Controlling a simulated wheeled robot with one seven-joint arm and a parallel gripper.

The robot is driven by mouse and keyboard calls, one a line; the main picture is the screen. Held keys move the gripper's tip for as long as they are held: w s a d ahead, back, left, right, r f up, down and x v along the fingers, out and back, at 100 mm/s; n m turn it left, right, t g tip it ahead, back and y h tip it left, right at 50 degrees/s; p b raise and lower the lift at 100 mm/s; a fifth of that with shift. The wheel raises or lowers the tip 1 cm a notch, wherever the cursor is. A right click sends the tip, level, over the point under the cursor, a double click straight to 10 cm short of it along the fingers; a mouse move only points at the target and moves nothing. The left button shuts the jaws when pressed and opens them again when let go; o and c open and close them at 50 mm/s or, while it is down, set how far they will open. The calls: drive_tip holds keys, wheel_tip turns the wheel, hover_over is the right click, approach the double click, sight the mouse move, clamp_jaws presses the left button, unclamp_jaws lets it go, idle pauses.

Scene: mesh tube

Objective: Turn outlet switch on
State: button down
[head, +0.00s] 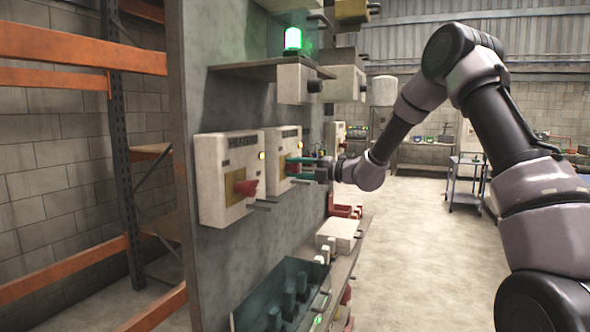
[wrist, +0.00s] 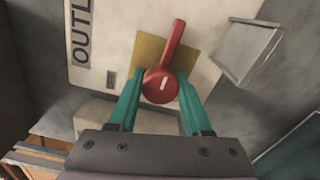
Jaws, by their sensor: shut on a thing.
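The outlet box (head: 281,143) is a pale box on the grey panel, the farther of two neighbouring boxes. Its OUTLET lettering (wrist: 82,42) shows, partly cut off, in the wrist view. The red switch (wrist: 163,83) sits on a yellow plate (wrist: 149,49); its handle points up and slightly right in the wrist view. My gripper (wrist: 160,76) has its teal fingers on both sides of the switch's round hub and is shut on it. In the head view my gripper (head: 302,160) reaches the box front from the right and hides most of the switch.
A heater box (head: 222,165) with a red switch (head: 246,188) is beside the outlet box, nearer. A shelf (head: 258,71) with a lit green lamp (head: 292,40) is above. A dark bin (head: 262,291) is below. The floor right of the panel is open, with a cart (head: 465,180) farther back.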

drive_tip(key=shift+c, duration=1.7)
unclamp_jaws()
drive_tip(key=v, duration=1.1)
drive_tip(key=shift+w, duration=0.1)
drive_tip(key=s+d+r+n+g+h, duration=0.2)
drive_tip(key=s+r+n+h, duration=0.1)
drive_tip(key=s+n, duration=0.55)
drive_tip(key=s+d+r+n+g+h, duration=0.1)
drive_tip(key=s+r+n+g+h, duration=0.15)
drive_tip(key=s+n, duration=0.6)
drive_tip(key=s+d+r+n+t+h, duration=0.3)
drive_tip(key=s+d+n+h, duration=0.6)
drive_tip(key=s+d+n, duration=0.7)
drive_tip(key=shift+s+d+t, duration=0.15)
drive_tip(key=shift+d+t, duration=0.4)
drive_tip(key=shift+t, duration=0.7)
